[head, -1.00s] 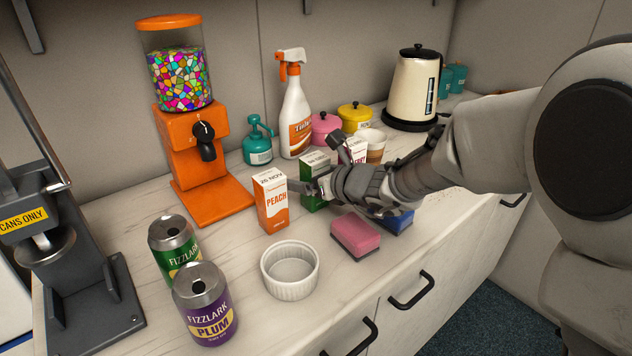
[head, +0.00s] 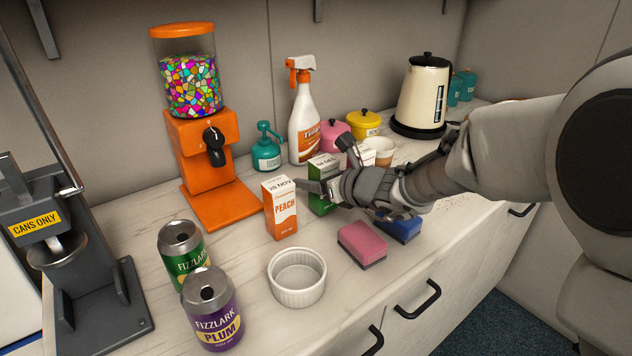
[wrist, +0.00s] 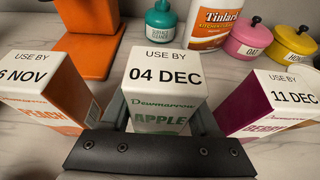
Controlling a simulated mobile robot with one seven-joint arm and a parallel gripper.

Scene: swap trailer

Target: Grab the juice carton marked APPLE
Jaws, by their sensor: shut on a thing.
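The APPLE juice carton (wrist: 164,92) is white and green with a white top reading USE BY 04 DEC. In the head view the green carton (head: 322,196) stands upright on the counter, partly covered by my gripper (head: 326,188). My gripper (wrist: 162,115) is shut on the APPLE carton, with a finger along each side of it. The orange and white PEACH carton (head: 280,212) stands just left of it, and also shows in the wrist view (wrist: 45,95). A magenta and white carton marked BERRY (wrist: 262,105) stands to its right.
A white ramekin (head: 297,285), a pink sponge (head: 362,243) and a blue sponge (head: 402,226) lie in front. Two Fizzlark cans (head: 211,312) stand front left. An orange dispenser (head: 208,150), spray bottle (head: 304,125) and teal pump bottle (head: 267,150) stand behind.

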